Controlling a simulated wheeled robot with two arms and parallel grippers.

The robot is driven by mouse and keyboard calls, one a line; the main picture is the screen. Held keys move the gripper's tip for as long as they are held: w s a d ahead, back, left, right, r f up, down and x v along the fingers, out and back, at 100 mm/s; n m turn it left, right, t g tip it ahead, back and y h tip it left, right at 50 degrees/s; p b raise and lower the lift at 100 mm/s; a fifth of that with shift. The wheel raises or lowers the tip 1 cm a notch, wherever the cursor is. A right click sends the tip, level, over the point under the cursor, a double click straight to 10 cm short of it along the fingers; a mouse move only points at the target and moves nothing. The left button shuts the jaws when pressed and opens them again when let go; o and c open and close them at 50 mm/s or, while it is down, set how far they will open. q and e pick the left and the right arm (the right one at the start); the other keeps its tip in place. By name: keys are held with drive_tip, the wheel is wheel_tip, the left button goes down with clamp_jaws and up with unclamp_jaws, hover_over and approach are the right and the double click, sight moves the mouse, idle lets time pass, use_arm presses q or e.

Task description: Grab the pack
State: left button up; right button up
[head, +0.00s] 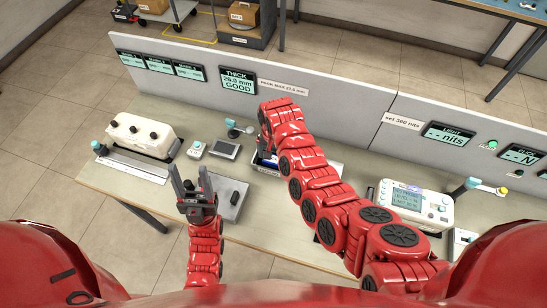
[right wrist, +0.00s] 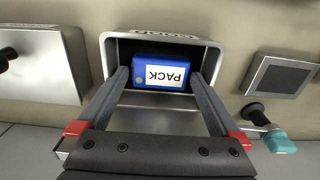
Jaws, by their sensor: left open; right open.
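The pack (right wrist: 160,73) is a blue block with a white label reading PACK, upside down in the right wrist view. In the head view my right arm hides most of the tray (head: 336,167) and the pack. My left gripper (head: 190,178) is open, empty and pointing up over the table's left part.
A white device with black knobs (head: 143,134) stands at the left, beside a small grey-screened box (head: 224,148). A grey plate (head: 238,205) holding a black piece lies near my left gripper. A white meter (head: 415,203) stands at the right. A grey partition (head: 330,110) closes the back.

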drive_tip(key=shift+f, duration=0.7)
drive_tip(key=c, duration=1.1)
drive_tip(key=shift+r, duration=0.1)
drive_tip(key=shift+c, duration=0.2)
